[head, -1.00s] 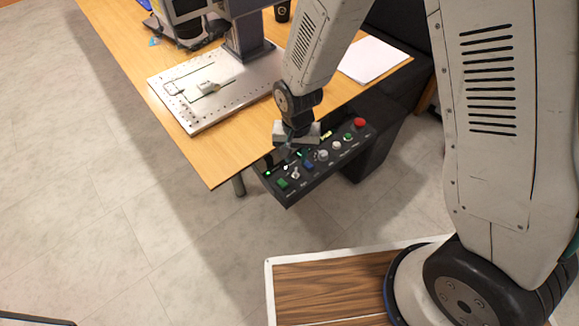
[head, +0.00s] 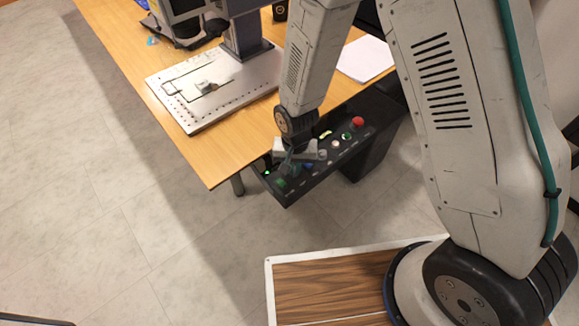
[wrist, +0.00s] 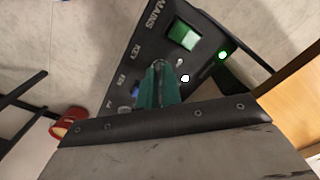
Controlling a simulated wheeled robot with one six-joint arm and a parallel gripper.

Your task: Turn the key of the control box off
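The black control box (head: 325,165) hangs at the table's front edge, with a row of buttons and knobs. In the wrist view its panel (wrist: 150,45) shows the labels MAINS and KEY, and the lit green mains switch (wrist: 183,34). A grey metal key switch (wrist: 158,65) shows at the tips of my green fingers, partly hidden by them. My gripper (wrist: 157,82) points at the panel with its fingers close together around the key's place. In the head view my gripper (head: 289,163) covers the key. I cannot tell whether the fingers are pressed on it.
A green light (wrist: 222,55) and a white light (wrist: 185,78) glow beside the key. A blue button (wrist: 135,90) and a red emergency button (head: 358,121) are farther along the panel. The wooden table (head: 225,150) with a metal plate (head: 225,95) lies behind the box.

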